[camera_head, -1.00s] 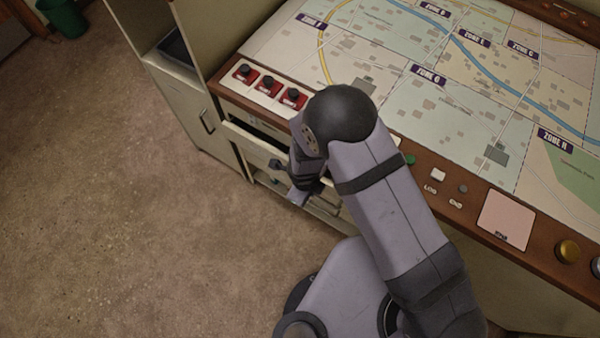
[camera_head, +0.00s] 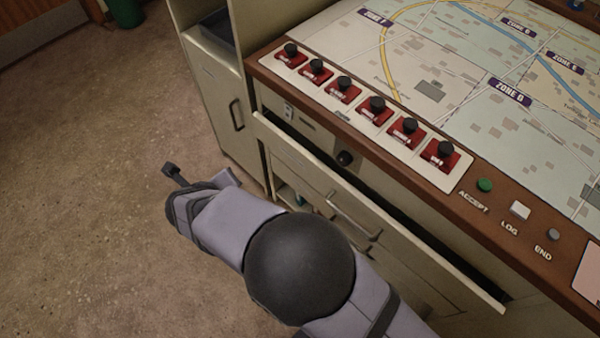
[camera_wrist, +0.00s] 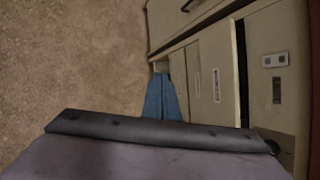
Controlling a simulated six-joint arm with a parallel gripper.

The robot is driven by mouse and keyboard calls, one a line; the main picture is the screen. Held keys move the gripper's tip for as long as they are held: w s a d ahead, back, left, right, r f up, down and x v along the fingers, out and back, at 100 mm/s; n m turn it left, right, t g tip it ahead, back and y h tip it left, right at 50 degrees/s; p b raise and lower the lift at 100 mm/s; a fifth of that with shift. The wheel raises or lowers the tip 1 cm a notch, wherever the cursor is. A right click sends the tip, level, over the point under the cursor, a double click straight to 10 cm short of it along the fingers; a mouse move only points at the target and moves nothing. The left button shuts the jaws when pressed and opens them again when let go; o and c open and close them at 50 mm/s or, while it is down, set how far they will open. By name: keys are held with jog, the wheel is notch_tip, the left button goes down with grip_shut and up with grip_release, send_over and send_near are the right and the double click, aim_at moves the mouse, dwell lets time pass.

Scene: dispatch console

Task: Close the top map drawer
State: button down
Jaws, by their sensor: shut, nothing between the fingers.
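The top map drawer (camera_head: 395,235) stands partly pulled out below the console's edge, with a dark gap behind its cream front. Its bar handle (camera_head: 352,215) shows on that front. In the wrist view the drawer front (camera_wrist: 217,60) appears sideways, with the gap to its right. My gripper shows in the wrist view as two blue fingers (camera_wrist: 161,88), shut together and empty, to the left of the drawer front. In the head view my wrist is left of the drawer, over the floor; the fingers cannot be made out there. My arm hides the drawer's lower part.
The console top (camera_head: 470,190) carries a row of red switches (camera_head: 375,108) and a map (camera_head: 440,60). A side cabinet (camera_head: 215,100) stands at the back left. Open floor (camera_head: 90,220) lies at left. A green bin (camera_head: 124,12) is far back.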

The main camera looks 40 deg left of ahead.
jog(key=w+d+r+m+t+h, duration=0.3)
jog(key=w+d+r+m+h, duration=0.2)
jog(key=m, duration=1.1)
jog(key=w+d+r, duration=0.1)
jog(key=w+d, duration=0.1)
jog(key=d, duration=0.1)
jog(key=shift+w+t, duration=0.15)
jog(key=shift+t, duration=0.25)
jog(key=shift+f, duration=0.1)
send_near(308, 162)
notch_tip(308, 162, down, 3)
jog(key=shift+w+d+f+p, duration=0.1)
jog(key=shift+w+p, duration=0.15)
jog(key=shift+w, duration=0.4)
jog(key=shift+w+a+f+p, duration=0.1)
jog(key=shift+w+p, duration=0.1)
jog(key=shift+w, duration=0.4)
jog(key=shift+w+d+f+p, duration=0.1)
jog(key=shift+w+p, duration=0.15)
jog(key=shift+w, duration=0.4)
